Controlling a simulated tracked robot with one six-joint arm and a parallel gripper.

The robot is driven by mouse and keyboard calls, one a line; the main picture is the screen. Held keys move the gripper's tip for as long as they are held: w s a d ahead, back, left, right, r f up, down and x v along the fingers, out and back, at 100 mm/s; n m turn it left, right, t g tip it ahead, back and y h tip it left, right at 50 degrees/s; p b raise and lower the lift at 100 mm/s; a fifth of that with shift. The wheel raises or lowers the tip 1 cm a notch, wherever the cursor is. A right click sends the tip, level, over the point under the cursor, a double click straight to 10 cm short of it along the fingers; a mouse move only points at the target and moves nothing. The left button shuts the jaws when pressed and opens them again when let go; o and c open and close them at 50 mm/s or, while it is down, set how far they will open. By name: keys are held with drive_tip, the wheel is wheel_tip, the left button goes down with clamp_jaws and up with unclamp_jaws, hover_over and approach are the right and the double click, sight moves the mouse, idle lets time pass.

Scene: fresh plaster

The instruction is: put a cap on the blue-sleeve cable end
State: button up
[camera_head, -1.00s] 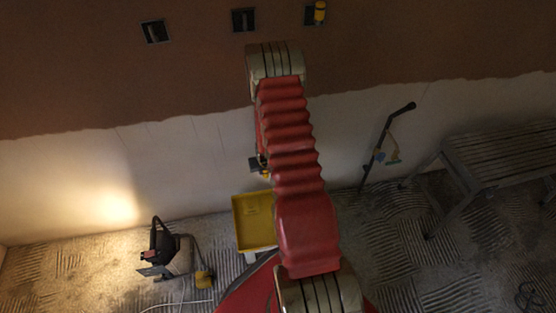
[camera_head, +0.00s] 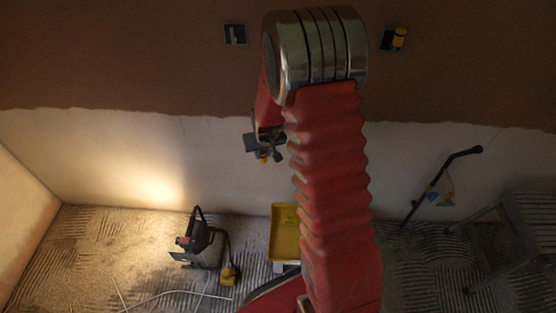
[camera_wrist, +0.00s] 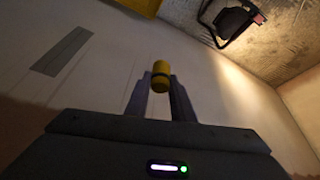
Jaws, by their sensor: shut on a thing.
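My gripper (camera_head: 264,146) is shut on a yellow cap (camera_wrist: 160,70) with a dark band, which sticks out past the fingertips in the wrist view. The cap (camera_head: 264,158) also shows under the gripper in the head view, in front of the bare pale wall, below the plaster edge. A dark wall box (camera_head: 235,34) at upper left holds a small pale cable end. Another wall box (camera_head: 388,40) at upper right has a yellow cap (camera_head: 400,38) in it. No blue sleeve can be made out. My arm hides the wall between these boxes.
A yellow tray (camera_head: 285,235) stands on the floor below my gripper. A work lamp (camera_head: 195,240) with a cable stands left of it. A black-handled tool (camera_head: 440,187) leans on the wall at right, near a slatted bench (camera_head: 530,230).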

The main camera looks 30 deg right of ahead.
drive_tip(key=s+a+r+n+y, duration=0.1)
drive_tip(key=s+a+r+n, duration=0.1)
drive_tip(key=a+r, duration=1)
drive_tip(key=shift+s+a+r, duration=0.15)
drive_tip(key=shift+s+a, duration=0.1)
drive_tip(key=shift+a, duration=0.15)
drive_tip(key=shift+a, duration=0.1)
